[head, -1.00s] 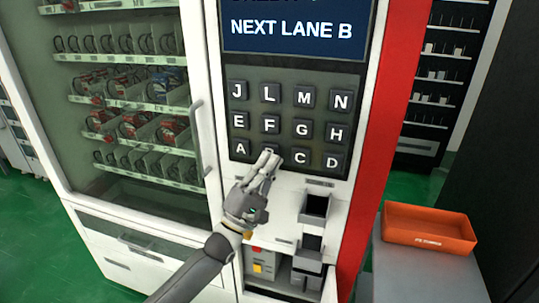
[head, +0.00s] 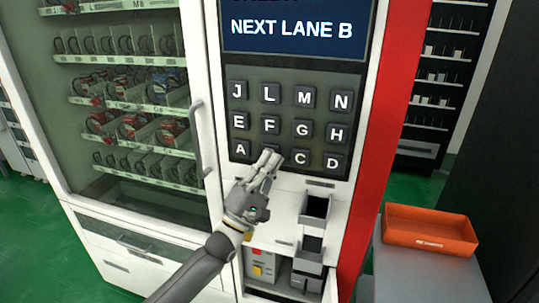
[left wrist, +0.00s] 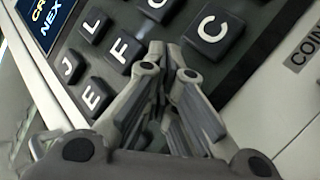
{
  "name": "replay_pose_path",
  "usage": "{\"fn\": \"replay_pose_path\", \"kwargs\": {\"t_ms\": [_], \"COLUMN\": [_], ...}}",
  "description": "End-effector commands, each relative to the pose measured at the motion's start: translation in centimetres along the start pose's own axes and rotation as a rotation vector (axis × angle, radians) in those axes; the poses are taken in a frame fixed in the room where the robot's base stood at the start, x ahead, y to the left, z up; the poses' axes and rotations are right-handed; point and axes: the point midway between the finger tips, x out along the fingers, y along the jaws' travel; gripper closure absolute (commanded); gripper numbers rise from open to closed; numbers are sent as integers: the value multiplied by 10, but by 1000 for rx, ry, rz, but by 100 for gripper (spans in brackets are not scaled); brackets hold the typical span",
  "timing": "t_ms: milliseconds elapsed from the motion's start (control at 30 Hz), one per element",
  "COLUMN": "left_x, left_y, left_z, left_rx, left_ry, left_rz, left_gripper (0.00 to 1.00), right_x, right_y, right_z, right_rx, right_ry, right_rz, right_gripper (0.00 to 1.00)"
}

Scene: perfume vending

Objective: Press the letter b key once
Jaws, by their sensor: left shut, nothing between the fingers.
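The keypad (head: 288,96) on the vending machine has dark square keys with white letters. The A key (head: 240,150), C key (head: 301,157) and D key (head: 333,162) show in its bottom row. The B key's place between A and C is hidden behind my left gripper (head: 270,156). That gripper is shut and empty, its fingertips over that place; I cannot tell whether they touch the key. In the left wrist view the shut fingertips (left wrist: 168,58) lie beside the C key (left wrist: 213,31), covering the B key. My right gripper is not in view.
The screen (head: 293,27) above the keys reads "NEXT LANE B". A glass-fronted cabinet (head: 120,100) with a handle (head: 199,140) stands to the left. Grey trays (head: 314,208) jut out below the keypad. An orange bin (head: 429,228) sits on a grey stand at right.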

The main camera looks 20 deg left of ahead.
Motion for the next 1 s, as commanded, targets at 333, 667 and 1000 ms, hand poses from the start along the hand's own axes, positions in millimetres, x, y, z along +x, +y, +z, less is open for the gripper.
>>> {"fn": "replay_pose_path", "kwargs": {"t_ms": [333,667,1000], "left_x": [2,0,-10], "left_y": [-1,1,8], "left_z": [-2,1,8], "left_rx": [0,-1,-1], "left_ry": [0,1,0], "left_rz": [1,-1,0], "left_gripper": [100,100,100], "right_x": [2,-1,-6], "right_y": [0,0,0], "right_z": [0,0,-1], "right_rx": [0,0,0], "right_ry": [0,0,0], "right_rz": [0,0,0], "right_gripper": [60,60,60]}}
